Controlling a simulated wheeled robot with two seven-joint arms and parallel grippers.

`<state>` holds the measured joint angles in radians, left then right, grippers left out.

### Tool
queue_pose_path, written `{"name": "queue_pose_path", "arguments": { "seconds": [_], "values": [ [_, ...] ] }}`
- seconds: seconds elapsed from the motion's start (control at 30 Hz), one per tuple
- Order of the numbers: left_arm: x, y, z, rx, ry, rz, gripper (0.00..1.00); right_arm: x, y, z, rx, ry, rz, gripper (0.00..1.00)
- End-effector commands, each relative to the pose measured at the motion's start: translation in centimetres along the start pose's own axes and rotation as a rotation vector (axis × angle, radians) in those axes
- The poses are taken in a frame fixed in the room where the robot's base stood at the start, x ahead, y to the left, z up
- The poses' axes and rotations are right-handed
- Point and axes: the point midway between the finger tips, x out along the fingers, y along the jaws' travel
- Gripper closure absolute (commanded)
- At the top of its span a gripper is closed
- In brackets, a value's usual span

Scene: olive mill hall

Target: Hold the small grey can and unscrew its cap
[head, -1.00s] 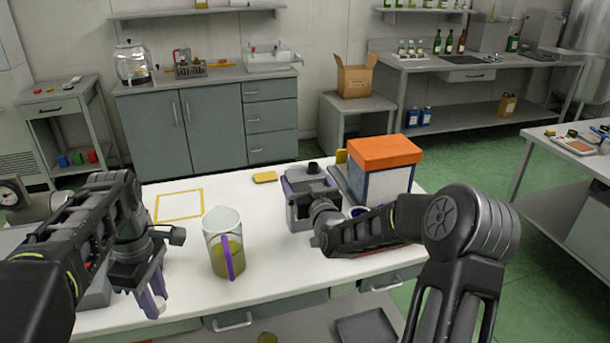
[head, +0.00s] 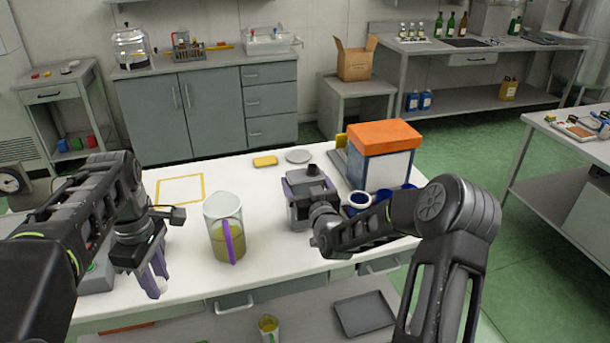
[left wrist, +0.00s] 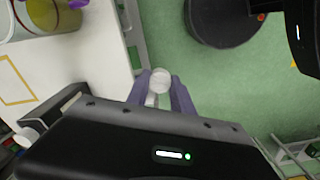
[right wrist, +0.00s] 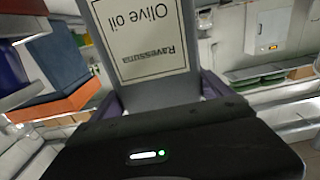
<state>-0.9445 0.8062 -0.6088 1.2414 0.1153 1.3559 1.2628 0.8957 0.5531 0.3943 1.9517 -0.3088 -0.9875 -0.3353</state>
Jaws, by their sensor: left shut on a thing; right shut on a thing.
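The small grey can (head: 299,214) is upright over the white table, with a dark round piece (head: 312,170) on its top. My right gripper (head: 314,194) is shut around its sides, and the arm covers part of it. In the right wrist view the can's label (right wrist: 146,42) reads "Olive oil", upside down. I cannot tell whether its base touches the table. My left gripper (head: 157,284) is at the table's front left, well apart from the can. In the left wrist view its purple fingers are shut on a small white round thing (left wrist: 160,80), perhaps a cap.
A jug (head: 227,238) with yellow-green liquid stands between my grippers. A grey disc (head: 298,156) and yellow block (head: 265,161) lie behind. A yellow outline (head: 180,189) marks bare table.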

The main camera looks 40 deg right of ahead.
Motion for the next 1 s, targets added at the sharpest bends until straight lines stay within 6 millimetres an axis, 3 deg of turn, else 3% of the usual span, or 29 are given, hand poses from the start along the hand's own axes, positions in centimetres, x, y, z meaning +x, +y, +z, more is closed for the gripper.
{"name": "queue_pose_path", "arguments": {
  "seconds": [0.43, 0.47, 0.6, 1.0],
  "values": [
    [0.61, 0.00, 0.00, 0.000, 0.000, 0.000, 1.00, 0.04, 0.01, 0.20, -0.001, 0.005, 0.000, 1.00],
    [0.48, 0.00, 0.00, 0.000, 0.000, 0.000, 1.00, -0.01, 0.03, 0.30, -0.001, 0.000, 0.001, 0.09],
    [0.45, 0.00, 0.00, 0.000, 0.000, 0.000, 1.00, -0.01, 0.03, 0.28, 0.000, 0.000, 0.001, 0.00],
    [0.23, -0.01, 0.00, 0.000, 0.000, 0.000, 1.00, -0.43, 0.00, 0.07, -0.001, -0.001, -0.001, 0.00]
  ]
}}
